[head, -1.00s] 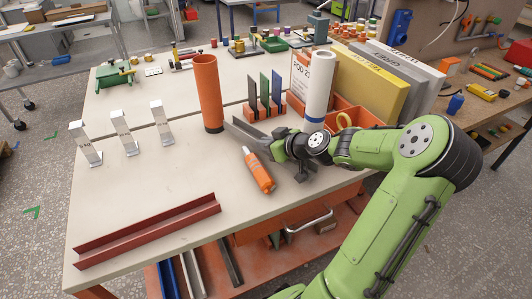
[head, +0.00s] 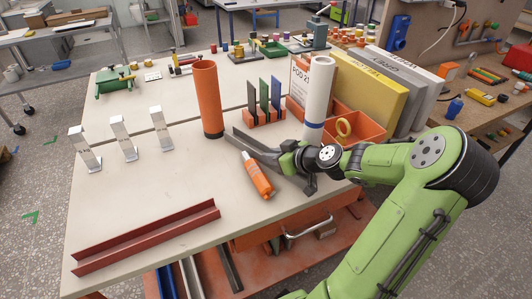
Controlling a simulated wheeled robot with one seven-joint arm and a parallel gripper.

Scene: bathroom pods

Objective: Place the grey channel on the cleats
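The grey channel (head: 262,154) is a long dark-grey profile lying slantwise at the right of the bench, behind the orange-and-white tube. My gripper (head: 287,158) is low over its right part and hides some of it. The fingertips are small and dark against the channel, so I cannot tell whether they are open or shut on it. Three silver cleats stand in a slanting row at the left of the bench: the near-left cleat (head: 85,150), the middle cleat (head: 123,138) and the far-right cleat (head: 160,129). Nothing lies on them.
A red channel (head: 147,238) lies along the front edge. An orange-and-white tube (head: 257,176) lies close to the grey channel. A tall orange pipe (head: 207,98), a white roll (head: 318,98) and an orange bin (head: 362,128) stand nearby. The bench middle is clear.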

